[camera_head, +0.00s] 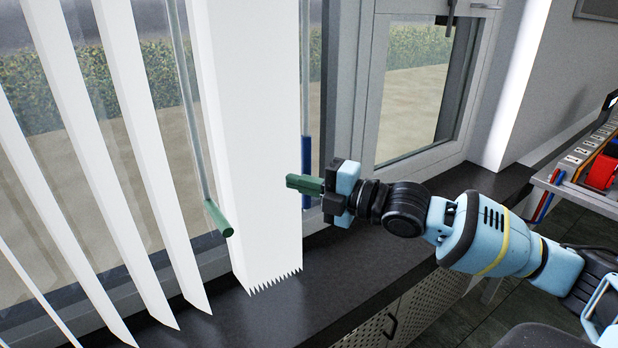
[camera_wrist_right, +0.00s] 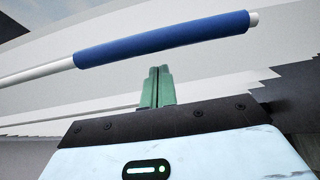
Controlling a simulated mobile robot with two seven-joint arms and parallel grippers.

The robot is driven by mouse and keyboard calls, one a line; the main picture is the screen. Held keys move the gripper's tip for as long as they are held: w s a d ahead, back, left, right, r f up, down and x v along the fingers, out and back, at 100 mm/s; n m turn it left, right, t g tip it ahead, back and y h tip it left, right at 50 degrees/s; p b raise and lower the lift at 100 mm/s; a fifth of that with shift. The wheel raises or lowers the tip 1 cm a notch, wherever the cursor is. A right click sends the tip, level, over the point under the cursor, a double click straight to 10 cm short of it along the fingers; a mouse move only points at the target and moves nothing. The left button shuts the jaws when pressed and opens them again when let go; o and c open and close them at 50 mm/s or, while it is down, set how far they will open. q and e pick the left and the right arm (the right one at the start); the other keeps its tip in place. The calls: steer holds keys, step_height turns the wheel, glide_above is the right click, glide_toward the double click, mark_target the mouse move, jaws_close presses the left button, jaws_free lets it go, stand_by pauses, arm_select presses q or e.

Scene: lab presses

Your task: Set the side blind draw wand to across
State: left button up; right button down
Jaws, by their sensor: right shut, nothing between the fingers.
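Two thin wands hang by the vertical blind. One, left of the wide white bundle of slats (camera_head: 250,150), ends in a green handle (camera_head: 218,217). The other, at its right edge, has a blue handle (camera_head: 306,158); which one is the side wand I cannot tell. My right gripper (camera_head: 300,184) is shut and empty, its green fingers crossing in front of the blue handle in the head view. In the right wrist view the blue handle (camera_wrist_right: 165,37) runs slantwise just past the fingertips (camera_wrist_right: 157,72); contact is not clear. My left gripper is out of view.
Several separate white slats (camera_head: 130,100) hang at the left. A dark window sill (camera_head: 330,275) runs below the blind over a perforated cabinet front (camera_head: 420,310). A framed window (camera_head: 420,90) stands behind my right gripper. A bench with coloured items (camera_head: 600,170) is at the far right.

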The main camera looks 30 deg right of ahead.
steer(key=shift+w+d, duration=0.15)
steer(key=shift+d, duration=0.35)
steer(key=shift+w+d, duration=0.15)
steer(key=shift+d, duration=0.35)
steer(key=shift+d, duration=0.1)
